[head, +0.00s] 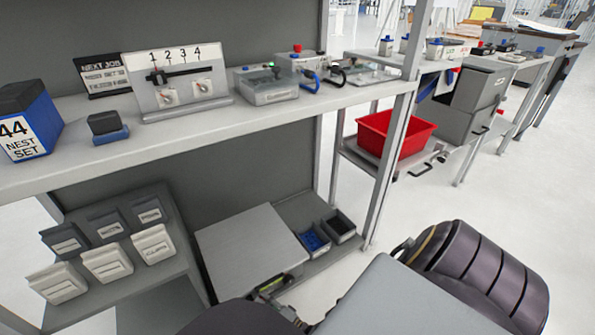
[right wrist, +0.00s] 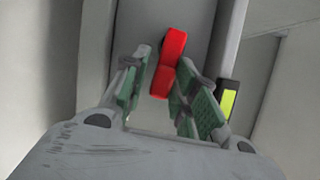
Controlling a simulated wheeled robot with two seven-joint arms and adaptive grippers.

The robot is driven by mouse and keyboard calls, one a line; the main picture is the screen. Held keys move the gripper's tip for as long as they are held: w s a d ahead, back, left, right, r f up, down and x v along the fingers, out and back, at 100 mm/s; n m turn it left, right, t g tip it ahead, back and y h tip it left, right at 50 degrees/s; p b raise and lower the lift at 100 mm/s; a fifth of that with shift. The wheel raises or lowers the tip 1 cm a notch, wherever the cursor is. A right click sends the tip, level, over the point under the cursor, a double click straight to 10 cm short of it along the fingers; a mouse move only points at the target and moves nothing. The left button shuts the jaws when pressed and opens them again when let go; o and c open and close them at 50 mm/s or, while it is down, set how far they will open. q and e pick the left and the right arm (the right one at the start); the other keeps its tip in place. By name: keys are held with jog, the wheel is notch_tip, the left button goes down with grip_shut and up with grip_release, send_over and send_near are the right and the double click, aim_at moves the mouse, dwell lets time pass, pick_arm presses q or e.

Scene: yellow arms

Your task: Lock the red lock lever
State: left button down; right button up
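The red lock lever (right wrist: 171,50) shows in the right wrist view, upright and slightly tilted on a grey surface. My right gripper (right wrist: 163,62) has its two green-padded fingers apart, with the lever between their tips. The lever is close to the right-hand finger; I cannot tell whether they touch. In the head view only a small part of my right gripper (head: 270,288) shows, at the front edge of a grey box (head: 250,240) on the lower shelf. I cannot make out the lever there. My left gripper is not in view.
A yellow-green marker (right wrist: 228,100) is right of the fingers in the right wrist view. Small bins (head: 340,226) stand beside the grey box, and tilted label holders (head: 107,262) to its left. The upper shelf (head: 215,119) overhangs behind. A shelf post (head: 388,165) stands to the right.

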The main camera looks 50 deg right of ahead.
jog(key=shift+s+n, duration=0.1)
jog(key=shift+n, duration=0.2)
